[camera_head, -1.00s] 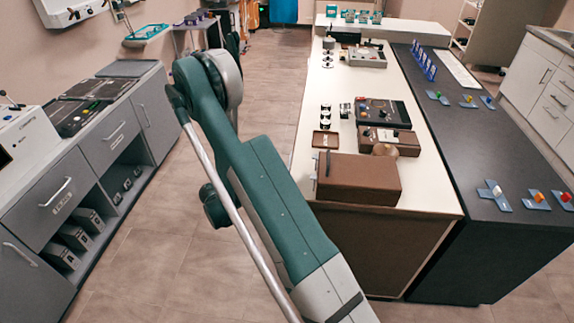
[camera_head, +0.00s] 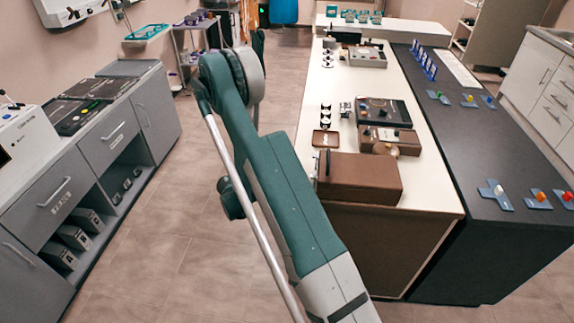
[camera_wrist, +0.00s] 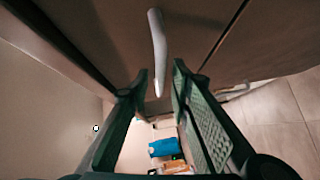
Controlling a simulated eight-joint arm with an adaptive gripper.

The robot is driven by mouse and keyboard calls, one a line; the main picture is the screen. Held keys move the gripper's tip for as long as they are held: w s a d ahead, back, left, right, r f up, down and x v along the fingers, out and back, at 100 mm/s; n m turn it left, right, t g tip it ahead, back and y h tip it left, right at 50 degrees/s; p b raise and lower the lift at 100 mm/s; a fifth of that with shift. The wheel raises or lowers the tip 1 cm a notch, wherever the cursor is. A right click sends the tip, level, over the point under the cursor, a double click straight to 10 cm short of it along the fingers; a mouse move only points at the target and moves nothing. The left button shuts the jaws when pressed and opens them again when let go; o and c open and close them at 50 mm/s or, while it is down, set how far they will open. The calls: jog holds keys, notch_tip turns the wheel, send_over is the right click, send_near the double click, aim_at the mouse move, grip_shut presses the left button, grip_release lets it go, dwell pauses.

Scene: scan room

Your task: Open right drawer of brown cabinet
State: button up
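In the wrist view my gripper (camera_wrist: 160,80) is open, its two green ribbed fingers apart. A light curved bar handle (camera_wrist: 157,45) on a brown front panel (camera_wrist: 105,35) points into the gap between the fingertips. The fingers are on either side of its near end, with a gap visible on both sides, so it is not gripped. A dark seam runs along the panel to the right of the handle. In the head view my arm hides the gripper and this handle. I cannot tell from that view which drawer it belongs to.
A white-topped island (camera_head: 425,188) with a brown case (camera_head: 358,180) on it stands right of my arm. Grey cabinets (camera_head: 112,135) line the left wall. Tiled floor (camera_head: 165,235) lies free between them. A blue object (camera_wrist: 163,147) shows beyond my fingers.

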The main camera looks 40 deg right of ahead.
grip_shut()
jog(key=w+a, duration=2.7)
jog(key=shift+w+a, duration=0.2)
grip_release()
jog(key=shift+a, duration=0.1)
